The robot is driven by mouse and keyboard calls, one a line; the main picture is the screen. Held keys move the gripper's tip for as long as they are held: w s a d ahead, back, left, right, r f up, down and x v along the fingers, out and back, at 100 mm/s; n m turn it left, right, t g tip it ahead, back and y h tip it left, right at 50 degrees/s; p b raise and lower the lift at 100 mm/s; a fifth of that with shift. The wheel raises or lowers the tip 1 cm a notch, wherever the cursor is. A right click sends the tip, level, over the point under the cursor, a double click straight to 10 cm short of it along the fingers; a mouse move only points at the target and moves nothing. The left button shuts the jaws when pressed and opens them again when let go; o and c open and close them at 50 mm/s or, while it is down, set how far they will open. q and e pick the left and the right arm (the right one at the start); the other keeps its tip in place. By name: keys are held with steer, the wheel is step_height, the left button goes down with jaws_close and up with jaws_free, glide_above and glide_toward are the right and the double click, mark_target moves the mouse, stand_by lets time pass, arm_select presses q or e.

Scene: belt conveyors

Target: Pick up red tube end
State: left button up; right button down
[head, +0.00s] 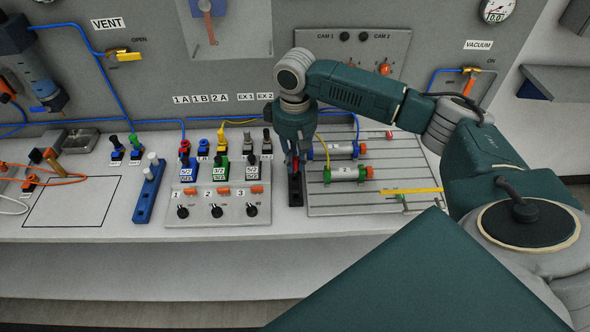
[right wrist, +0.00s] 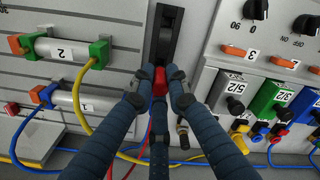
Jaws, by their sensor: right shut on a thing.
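The red tube end (right wrist: 160,80) shows in the right wrist view as a small red piece between my fingertips, at the near end of a black holder (right wrist: 165,42). My right gripper (right wrist: 160,88) is shut on it, with fingers on both sides. A thin red tube runs back beside the middle finger. In the head view my right gripper (head: 294,168) points down over the black holder (head: 296,192), just right of the valve panel. My left gripper is not in view.
Right of my gripper in the head view, a slotted plate (head: 365,205) carries two cylinders, one labelled 2 (head: 343,172). On the left stands a valve panel (head: 230,212) with knobs and fittings. Blue and yellow tubes run close behind. The bench front is clear.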

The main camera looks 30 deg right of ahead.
mark_target(295, 158)
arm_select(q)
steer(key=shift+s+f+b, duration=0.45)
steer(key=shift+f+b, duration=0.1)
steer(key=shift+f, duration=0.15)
arm_select(e)
step_height(295, 158, up, 16)
steer(key=shift+d+r, duration=0.1)
